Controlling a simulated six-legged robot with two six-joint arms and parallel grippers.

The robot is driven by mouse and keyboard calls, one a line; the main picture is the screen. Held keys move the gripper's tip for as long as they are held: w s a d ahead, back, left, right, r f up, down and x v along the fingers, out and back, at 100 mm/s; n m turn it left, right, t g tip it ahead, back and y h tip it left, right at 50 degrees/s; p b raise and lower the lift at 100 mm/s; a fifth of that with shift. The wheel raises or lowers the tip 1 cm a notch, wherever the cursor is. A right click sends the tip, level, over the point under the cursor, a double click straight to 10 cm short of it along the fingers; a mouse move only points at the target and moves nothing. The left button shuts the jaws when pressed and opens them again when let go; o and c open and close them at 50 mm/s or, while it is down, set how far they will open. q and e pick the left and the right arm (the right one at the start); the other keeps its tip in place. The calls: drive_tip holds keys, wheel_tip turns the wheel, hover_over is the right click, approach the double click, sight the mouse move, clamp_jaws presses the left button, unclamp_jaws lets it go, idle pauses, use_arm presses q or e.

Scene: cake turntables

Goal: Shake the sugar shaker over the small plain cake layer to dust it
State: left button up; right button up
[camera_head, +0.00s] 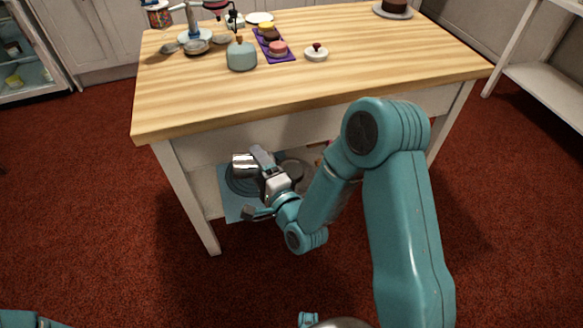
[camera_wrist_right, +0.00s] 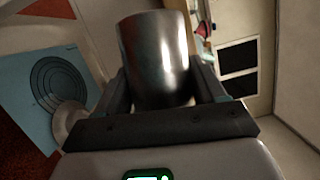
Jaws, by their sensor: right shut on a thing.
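A shiny metal cylinder, seemingly the sugar shaker (camera_head: 243,165), is held below the tabletop, at the lower shelf of the table. My right gripper (camera_head: 262,166) is shut on it. In the right wrist view the shaker (camera_wrist_right: 154,58) stands between the two dark fingers (camera_wrist_right: 158,92). Its perforated end cannot be made out. I cannot pick out the small plain cake layer for sure. Small cakes with yellow (camera_head: 267,28) and pink (camera_head: 278,47) tops sit on a purple mat at the back of the table. My left gripper does not show.
The wooden tabletop (camera_head: 330,85) overhangs my right gripper; its front and right are clear. A blue mat with dark rings (camera_head: 232,208) lies below, also in the wrist view (camera_wrist_right: 45,125).

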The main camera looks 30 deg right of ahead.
wheel_tip(320, 180, up, 3)
drive_tip(key=n+g+p, duration=0.1)
drive_tip(key=n+p, duration=0.1)
drive_tip(key=n, duration=0.2)
drive_tip(key=n+g+h+p, duration=0.1)
drive_tip(key=n+g+p, duration=0.1)
drive_tip(key=n, duration=0.2)
drive_tip(key=shift+a+p, duration=0.1)
drive_tip(key=shift+p, duration=0.2)
drive_tip(key=n+g+h+p, duration=0.1)
drive_tip(key=n, duration=0.1)
drive_tip(key=r+n+g+h+p, duration=0.1)
drive_tip(key=p, duration=0.1)
drive_tip(key=n+h+p, duration=0.1)
drive_tip(key=n+p, duration=0.1)
drive_tip(key=shift+r+n+g+h, duration=0.3)
drive_tip(key=shift+r+g, duration=0.05)
drive_tip(key=shift+g, duration=0.05)
drive_tip(key=shift+n+p, duration=0.35)
drive_tip(key=shift+n, duration=0.05)
drive_tip(key=shift+h, duration=0.4)
drive_tip(key=shift+f, duration=0.15)
